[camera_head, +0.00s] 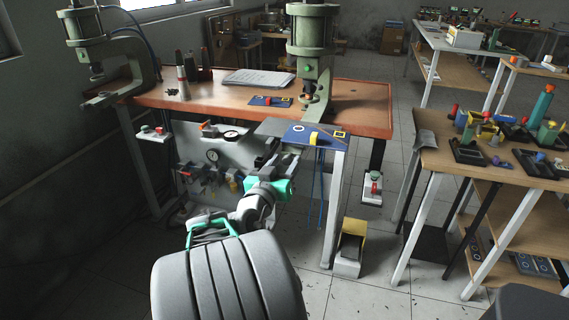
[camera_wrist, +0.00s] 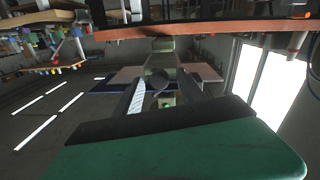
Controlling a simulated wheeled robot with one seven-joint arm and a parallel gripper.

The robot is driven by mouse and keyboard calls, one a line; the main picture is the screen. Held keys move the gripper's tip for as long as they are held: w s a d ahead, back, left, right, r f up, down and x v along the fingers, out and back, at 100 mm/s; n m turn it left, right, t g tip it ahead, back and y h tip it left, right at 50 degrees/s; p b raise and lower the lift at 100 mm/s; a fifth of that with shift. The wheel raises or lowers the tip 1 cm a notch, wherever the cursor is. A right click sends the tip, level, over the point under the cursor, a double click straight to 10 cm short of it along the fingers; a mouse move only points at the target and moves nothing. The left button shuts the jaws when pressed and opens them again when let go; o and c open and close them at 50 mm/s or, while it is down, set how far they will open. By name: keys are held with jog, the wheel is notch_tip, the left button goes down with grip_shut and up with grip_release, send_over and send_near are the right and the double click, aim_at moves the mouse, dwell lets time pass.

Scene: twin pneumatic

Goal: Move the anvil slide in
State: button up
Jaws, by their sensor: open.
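The front press (camera_head: 310,40) stands on the orange-topped bench (camera_head: 365,95). A grey plate (camera_head: 268,128) sticks out from the bench's front edge below it, with a blue panel (camera_head: 298,139) beside it. A greenish slide part, which looks like the anvil slide (camera_wrist: 166,99), shows between my fingers in the wrist view, with a dark round end (camera_wrist: 158,82) near it. My gripper (camera_head: 287,157) is open just below and in front of the grey plate; it also shows in the wrist view (camera_wrist: 161,93). Whether the fingers touch the slide I cannot tell.
A second press (camera_head: 90,35) stands at the bench's left end. Gauges and valves (camera_head: 212,155) hang on the panel under the bench, close to my arm. A yellow foot pedal (camera_head: 352,240) is on the floor. A wooden table with fixtures (camera_head: 440,155) stands at right.

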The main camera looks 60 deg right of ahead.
jog(key=shift+c, duration=0.5)
grip_shut()
dwell(0.8)
